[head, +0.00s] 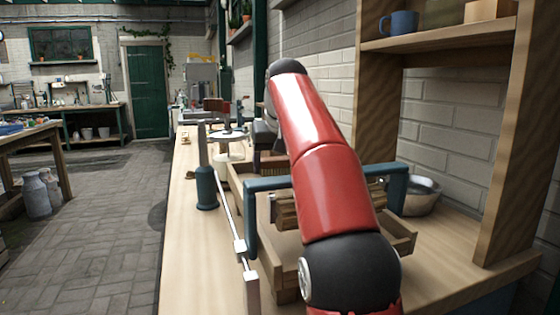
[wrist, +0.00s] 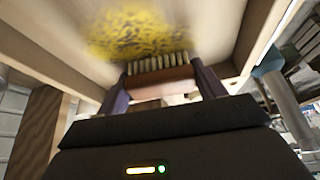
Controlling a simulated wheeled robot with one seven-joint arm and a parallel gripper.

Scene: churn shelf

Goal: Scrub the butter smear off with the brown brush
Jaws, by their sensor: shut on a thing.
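The butter smear (wrist: 130,36) is a mottled yellow patch on a pale wooden surface (wrist: 205,28) in the wrist view. The brown brush (wrist: 160,84) has a row of pale bristles pointing at the smear. My gripper (wrist: 160,80) is shut on the brush, with one dark finger at each end of its brown body. The bristle tips overlap the near edge of the smear in the picture; I cannot tell whether they touch the surface. In the head view I cannot make out the smear, the brush or the gripper; my red arm blocks part of the bench.
Wooden edges frame the smeared surface. On the bench (head: 188,262) stand a wooden tray (head: 284,280) with a blue-green frame (head: 250,222), a blue-green post (head: 206,188) and a metal bowl (head: 424,200). A shelf (head: 440,38) with a blue mug (head: 400,23) rises at right.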

